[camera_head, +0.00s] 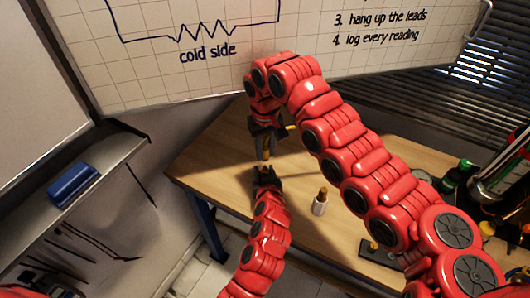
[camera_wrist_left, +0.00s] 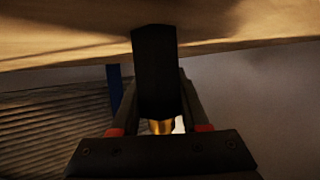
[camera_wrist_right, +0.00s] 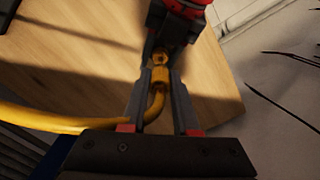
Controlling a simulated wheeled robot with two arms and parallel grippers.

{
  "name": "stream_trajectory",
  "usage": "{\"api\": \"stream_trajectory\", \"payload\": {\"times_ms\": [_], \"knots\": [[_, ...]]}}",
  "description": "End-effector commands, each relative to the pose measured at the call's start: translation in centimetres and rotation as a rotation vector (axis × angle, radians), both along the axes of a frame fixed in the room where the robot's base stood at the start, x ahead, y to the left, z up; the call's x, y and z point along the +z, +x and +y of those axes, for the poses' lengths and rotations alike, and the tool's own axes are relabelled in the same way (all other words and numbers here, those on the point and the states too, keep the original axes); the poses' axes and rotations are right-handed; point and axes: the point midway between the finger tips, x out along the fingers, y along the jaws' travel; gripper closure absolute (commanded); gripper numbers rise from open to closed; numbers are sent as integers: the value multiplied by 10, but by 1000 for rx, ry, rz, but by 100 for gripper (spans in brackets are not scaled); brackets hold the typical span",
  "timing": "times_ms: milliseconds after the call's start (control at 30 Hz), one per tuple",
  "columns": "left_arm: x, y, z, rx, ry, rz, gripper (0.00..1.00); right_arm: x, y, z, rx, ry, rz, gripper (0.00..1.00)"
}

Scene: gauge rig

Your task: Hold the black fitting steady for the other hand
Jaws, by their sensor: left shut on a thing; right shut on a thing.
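My left gripper (camera_head: 267,178) comes up from the bottom of the head view, over the table's left part, and is shut on the black fitting. In the left wrist view the black fitting (camera_wrist_left: 155,70) is a dark block between the fingers, with a brass end (camera_wrist_left: 161,126) below it. My right gripper (camera_head: 264,132) is just above, pointing down, shut on a yellow hose. In the right wrist view the yellow hose (camera_wrist_right: 158,98) curves up between the fingers to a brass end. Brass on the left gripper's side (camera_wrist_right: 158,57) lines up with it; I cannot tell whether they touch.
The wooden table (camera_head: 215,165) is clear around the grippers. A small white bottle (camera_head: 320,205) stands right of my left arm. A whiteboard (camera_head: 180,70) rises behind; a blue eraser (camera_head: 74,184) sits on the left ledge.

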Motion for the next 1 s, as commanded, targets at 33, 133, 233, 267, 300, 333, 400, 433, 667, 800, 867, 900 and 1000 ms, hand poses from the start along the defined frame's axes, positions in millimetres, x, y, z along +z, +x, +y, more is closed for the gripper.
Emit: {"api": "stream_trajectory", "payload": {"times_ms": [33,133,233,267,300,333,400,433,667,800,867,900,1000], "knots": [[0,0,0,0,0,0,100,1,0,0,0,0,-1,100],[0,0,0,0,0,0,100,1,0,0,0,0,-1,100],[0,0,0,0,0,0,52,1,0,0,0,0,-1,100],[0,0,0,0,0,0,46,1,0,0,0,1,-1,100],[0,0,0,0,0,0,39,1,0,0,0,1,-1,100],[0,0,0,0,0,0,34,1,0,0,0,1,-1,100],[0,0,0,0,0,0,21,1,0,0,0,1,-1,100],[0,0,0,0,0,0,20,1,0,0,0,1,-1,100],[0,0,0,0,0,0,20,1,0,0,0,2,-2,100],[2,-6,-2,-2,-1,0,20,1,0,0,0,2,-2,100],[5,-13,-3,-4,-1,-1,20,1,0,0,0,2,-2,100],[7,-19,-3,-4,-1,-1,20,1,0,0,0,2,-2,100],[16,-37,-6,-5,-3,-2,20,1,0,0,0,2,-2,100]]}}
